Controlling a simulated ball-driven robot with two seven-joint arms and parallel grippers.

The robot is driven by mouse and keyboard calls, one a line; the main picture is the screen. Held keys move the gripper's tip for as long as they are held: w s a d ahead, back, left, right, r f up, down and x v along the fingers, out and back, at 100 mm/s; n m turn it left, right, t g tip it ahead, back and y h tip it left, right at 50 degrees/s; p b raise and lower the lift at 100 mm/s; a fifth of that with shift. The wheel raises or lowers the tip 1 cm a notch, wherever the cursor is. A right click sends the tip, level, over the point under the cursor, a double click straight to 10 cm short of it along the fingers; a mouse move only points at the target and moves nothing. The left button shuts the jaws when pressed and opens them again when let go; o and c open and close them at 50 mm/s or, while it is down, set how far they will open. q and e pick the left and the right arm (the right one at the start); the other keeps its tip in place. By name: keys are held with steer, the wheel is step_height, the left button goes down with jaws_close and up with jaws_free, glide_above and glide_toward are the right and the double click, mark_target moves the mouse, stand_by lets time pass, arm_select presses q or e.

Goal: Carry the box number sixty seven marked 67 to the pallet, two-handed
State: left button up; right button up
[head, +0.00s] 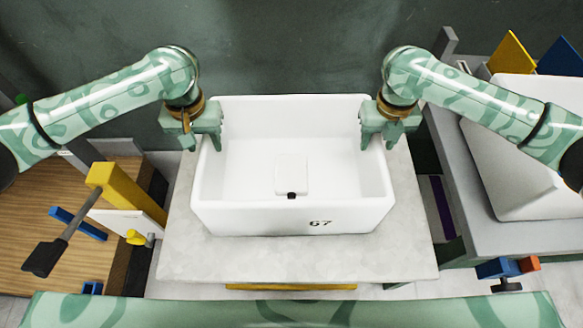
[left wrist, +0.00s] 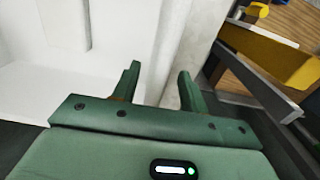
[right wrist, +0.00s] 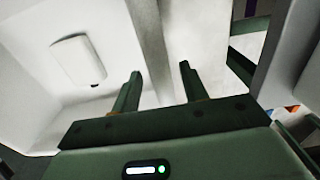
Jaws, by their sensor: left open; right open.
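The white open box marked 67 (head: 345,215) sits upright on a pale grey stone-like top (head: 300,262). Its number is on the near wall. A small white block (head: 291,172) with a dark spot lies inside. My left gripper (head: 202,145) is open at the box's left wall; in the left wrist view its fingers (left wrist: 160,85) stand either side of the wall rim. My right gripper (head: 378,143) is open at the right wall; in the right wrist view its fingers (right wrist: 160,85) also stand either side of the rim. I cannot make out a pallet for certain.
A wooden bench (head: 45,255) with a yellow block (head: 125,190) and a dark-handled tool (head: 60,240) is at the left. At the right, a grey table (head: 485,185) bears a large white form (head: 525,165). A dark green wall stands behind.

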arm_select(q)
steer(key=shift+f, duration=1.7)
arm_select(e)
steer(key=shift+f, duration=1.7)
arm_select(q)
jaws_close()
arm_select(e)
jaws_close()
